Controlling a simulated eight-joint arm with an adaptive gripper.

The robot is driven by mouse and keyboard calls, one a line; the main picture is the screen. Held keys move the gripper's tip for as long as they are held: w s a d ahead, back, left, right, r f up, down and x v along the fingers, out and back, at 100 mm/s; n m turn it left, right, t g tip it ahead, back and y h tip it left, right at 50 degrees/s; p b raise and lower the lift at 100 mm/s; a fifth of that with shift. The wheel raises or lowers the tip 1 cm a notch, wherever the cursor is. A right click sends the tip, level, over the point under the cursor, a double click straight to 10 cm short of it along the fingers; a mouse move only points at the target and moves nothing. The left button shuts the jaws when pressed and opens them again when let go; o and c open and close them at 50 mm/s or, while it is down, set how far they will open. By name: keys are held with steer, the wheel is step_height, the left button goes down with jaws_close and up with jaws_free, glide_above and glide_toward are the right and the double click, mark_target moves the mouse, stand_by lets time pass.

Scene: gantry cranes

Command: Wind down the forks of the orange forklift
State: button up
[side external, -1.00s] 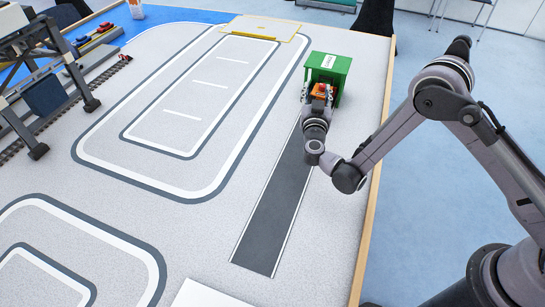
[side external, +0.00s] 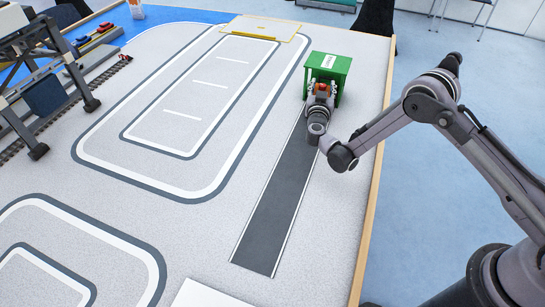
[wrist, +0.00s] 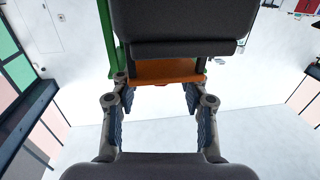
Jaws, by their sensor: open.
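The orange forklift (side external: 321,88) stands at the open front of the green shed, at the far end of the dark lane. Only a small orange patch of it shows in the side view, because my gripper (side external: 320,94) hides most of it. In the wrist view an orange part (wrist: 158,73) lies ahead, below a large dark block that covers the upper middle. My gripper shows there (wrist: 157,98) with its fingers open, one on each side, and clear space between them. I cannot tell whether they touch the forklift. Its forks and any crank are not distinguishable.
The green shed (side external: 329,71) stands close behind my gripper, near the table's wooden right edge (side external: 376,160). The dark lane (side external: 275,215) in front is clear. A gantry crane (side external: 45,85) stands at far left, away from the arm. A yellow-framed plate (side external: 263,29) lies at the back.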

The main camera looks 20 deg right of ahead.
steer(key=shift+w+d, duration=0.25)
steer(key=shift+w, duration=0.1)
jaws_close()
